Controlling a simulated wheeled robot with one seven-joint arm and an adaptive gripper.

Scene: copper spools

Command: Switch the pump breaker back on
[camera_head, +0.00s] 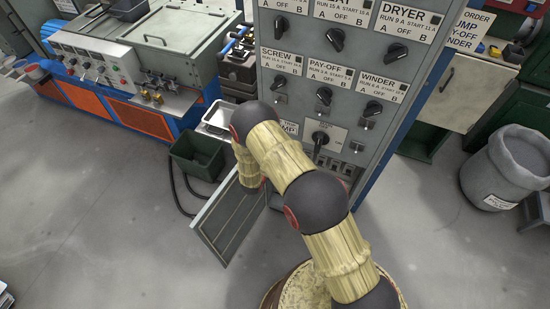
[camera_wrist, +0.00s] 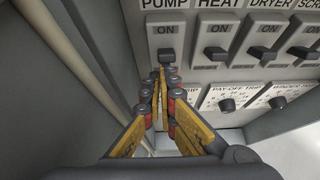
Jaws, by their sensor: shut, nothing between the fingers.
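The pump breaker (camera_wrist: 166,54) is a dark lever on a pale plate under the PUMP label, with ON printed above it, in the wrist view. My gripper (camera_wrist: 162,72) is shut and empty, its yellow fingers together and their tips just below the lever. The tips overlap the lower part of the breaker, so I cannot tell whether they touch it or which way the lever is set.
The HEAT breaker (camera_wrist: 215,53) is close right of the pump one, then the DRYER breaker (camera_wrist: 262,53). Trip dials (camera_wrist: 227,104) sit below. A panel wall (camera_wrist: 75,70) stands close on the left. An open cabinet door (camera_head: 230,220) juts out in the head view.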

